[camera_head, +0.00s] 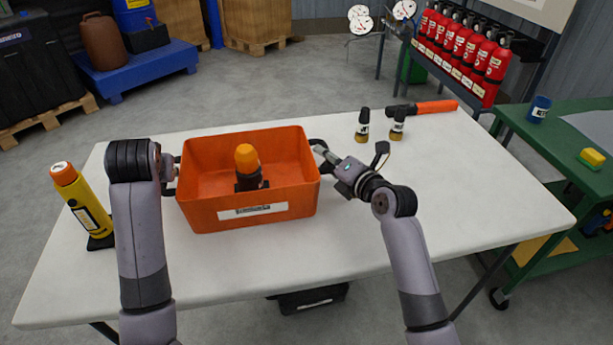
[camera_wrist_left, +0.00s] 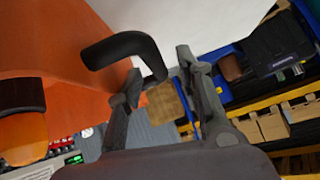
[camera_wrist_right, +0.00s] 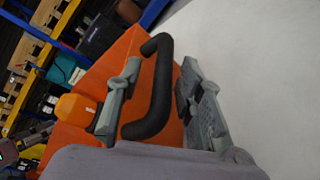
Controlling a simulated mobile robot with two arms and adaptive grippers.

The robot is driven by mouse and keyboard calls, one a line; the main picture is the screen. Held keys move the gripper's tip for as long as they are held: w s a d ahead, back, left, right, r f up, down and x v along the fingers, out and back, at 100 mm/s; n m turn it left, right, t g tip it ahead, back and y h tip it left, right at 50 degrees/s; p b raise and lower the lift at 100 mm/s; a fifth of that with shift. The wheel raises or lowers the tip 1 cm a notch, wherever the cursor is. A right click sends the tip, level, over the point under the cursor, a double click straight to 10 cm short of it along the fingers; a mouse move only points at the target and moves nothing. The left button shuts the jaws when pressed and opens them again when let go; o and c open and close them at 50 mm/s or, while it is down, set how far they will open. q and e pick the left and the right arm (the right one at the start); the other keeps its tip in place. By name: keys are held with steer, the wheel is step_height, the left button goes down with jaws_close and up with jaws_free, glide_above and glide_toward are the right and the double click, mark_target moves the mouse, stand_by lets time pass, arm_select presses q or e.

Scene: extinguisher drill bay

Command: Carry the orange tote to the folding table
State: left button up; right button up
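The orange tote (camera_head: 248,210) stands upright on a white table (camera_head: 400,225). An orange-capped dark object (camera_head: 247,165) stands inside it. My left gripper (camera_head: 173,172) is at the tote's left side. In the left wrist view its fingers are open, with the end of the black handle (camera_wrist_left: 122,45) between them. My right gripper (camera_head: 322,152) is at the tote's right side. In the right wrist view its fingers are open on either side of the other black handle (camera_wrist_right: 160,85). Both handles are partly hidden in the head view.
A yellow cylinder with an orange top (camera_head: 82,203) stands left of the tote. Two small dark-topped fittings (camera_head: 363,125) and an orange-and-black tool (camera_head: 425,107) are at the table's back right. A green cart (camera_head: 560,140) stands right. A rack of red extinguishers (camera_head: 465,50) is behind.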

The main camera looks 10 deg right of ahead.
steer(key=shift+s, duration=0.1)
arm_select(q)
steer(key=v, duration=0.8)
steer(key=shift+s+r, duration=0.25)
arm_select(e)
steer(key=v, duration=1.2)
